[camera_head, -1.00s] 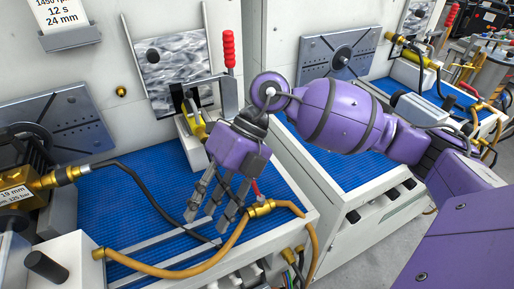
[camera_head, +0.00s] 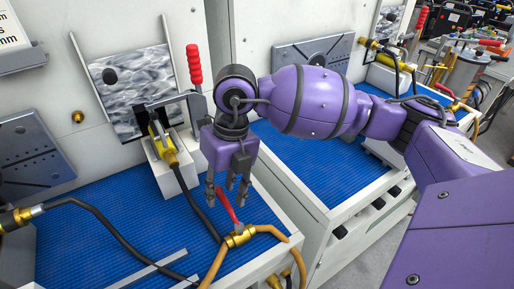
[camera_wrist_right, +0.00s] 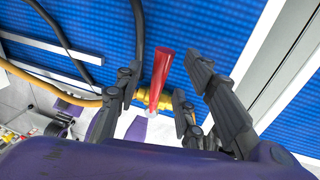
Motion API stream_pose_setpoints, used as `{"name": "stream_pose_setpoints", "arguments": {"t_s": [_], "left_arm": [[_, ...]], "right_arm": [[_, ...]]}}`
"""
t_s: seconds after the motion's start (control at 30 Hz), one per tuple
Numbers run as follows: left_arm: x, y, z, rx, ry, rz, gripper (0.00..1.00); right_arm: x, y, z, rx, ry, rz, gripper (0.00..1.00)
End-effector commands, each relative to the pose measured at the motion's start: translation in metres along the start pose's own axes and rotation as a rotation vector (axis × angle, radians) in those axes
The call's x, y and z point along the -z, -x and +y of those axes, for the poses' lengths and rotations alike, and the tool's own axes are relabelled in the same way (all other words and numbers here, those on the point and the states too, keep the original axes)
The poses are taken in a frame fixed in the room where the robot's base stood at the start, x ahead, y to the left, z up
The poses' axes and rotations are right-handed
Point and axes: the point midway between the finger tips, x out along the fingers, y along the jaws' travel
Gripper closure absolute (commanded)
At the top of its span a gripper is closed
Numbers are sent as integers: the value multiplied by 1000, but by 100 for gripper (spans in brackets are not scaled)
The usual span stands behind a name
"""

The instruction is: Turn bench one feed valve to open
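The bench one feed valve is a brass body (camera_head: 240,237) on an amber hose at the front of the blue-matted bench. Its red lever (camera_head: 226,206) slants up and to the left from the body. My right gripper (camera_head: 228,196) points down just above the valve, its fingers spread around the lever's upper part. In the right wrist view the red lever (camera_wrist_right: 175,78) stands in the gap between the open fingers, with the brass body (camera_wrist_right: 154,97) behind it. I cannot tell whether any finger touches the lever. My left gripper is out of view.
A clamp with a red handle (camera_head: 194,64) and a brass nozzle (camera_head: 162,143) stand behind the gripper. A black hose (camera_head: 120,235) crosses the blue mat (camera_head: 110,205). A second bench (camera_head: 300,155) stands to the right across a narrow gap.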

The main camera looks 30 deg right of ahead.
Motion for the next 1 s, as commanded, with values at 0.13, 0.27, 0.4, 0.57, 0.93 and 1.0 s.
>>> {"name": "stream_pose_setpoints", "arguments": {"t_s": [0.13,0.27,0.4,0.57,0.93,1.0], "left_arm": [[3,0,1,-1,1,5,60],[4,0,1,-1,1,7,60],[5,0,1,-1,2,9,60],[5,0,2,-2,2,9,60],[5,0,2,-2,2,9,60],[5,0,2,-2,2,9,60]], "right_arm": [[-1,-1,1,-1,2,-3,64],[-1,-1,1,-1,2,-4,64],[-1,0,1,-1,2,-4,81],[-1,0,1,-2,2,-5,100],[-2,1,0,-1,5,-5,100],[-1,1,-3,-1,10,-4,100]]}}
